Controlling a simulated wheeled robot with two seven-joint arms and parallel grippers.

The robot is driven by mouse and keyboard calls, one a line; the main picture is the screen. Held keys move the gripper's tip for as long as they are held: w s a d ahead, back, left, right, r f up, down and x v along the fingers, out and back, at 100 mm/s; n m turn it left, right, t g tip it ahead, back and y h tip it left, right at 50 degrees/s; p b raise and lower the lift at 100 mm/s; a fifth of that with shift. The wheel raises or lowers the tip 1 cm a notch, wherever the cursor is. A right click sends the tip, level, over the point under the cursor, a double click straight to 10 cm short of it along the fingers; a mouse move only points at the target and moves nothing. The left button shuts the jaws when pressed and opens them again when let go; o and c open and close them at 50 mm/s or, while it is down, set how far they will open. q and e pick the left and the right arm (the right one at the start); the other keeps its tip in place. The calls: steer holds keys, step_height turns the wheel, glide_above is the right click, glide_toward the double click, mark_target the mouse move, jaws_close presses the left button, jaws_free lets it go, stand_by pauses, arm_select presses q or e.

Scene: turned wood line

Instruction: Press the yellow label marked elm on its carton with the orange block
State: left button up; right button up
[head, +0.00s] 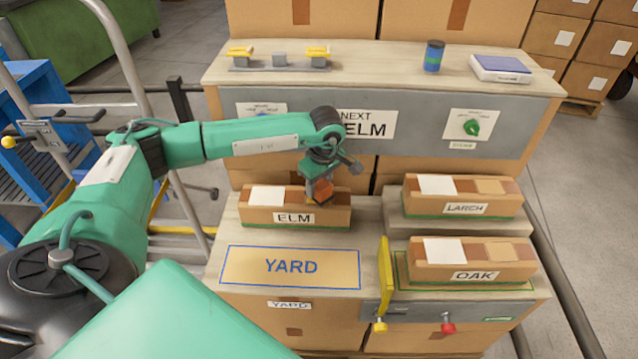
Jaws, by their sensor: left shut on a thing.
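The elm carton (257,216) is a low brown box with an ELM plate on its front, standing behind the yard mat (234,280). A white patch (266,196) lies on the left part of its top. My left gripper (320,183) points down over the right part of the carton's top and is shut on the orange block (322,193). The block is at or just above the top; I cannot tell if it touches. I cannot make out a yellow label; the gripper and block hide part of the top there. My right gripper is not in view.
The larch carton (465,198) and the oak carton (475,262) stand to the right. An upright yellow board (385,272) is between the yard mat and the oak carton. A grey panel with a NEXT ELM sign (367,126) rises behind. The yard mat is bare.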

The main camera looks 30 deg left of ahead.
arm_select(q)
steer(key=shift+r+p, duration=2.05)
steer(key=shift+r, duration=1.45)
steer(key=shift+d, duration=0.1)
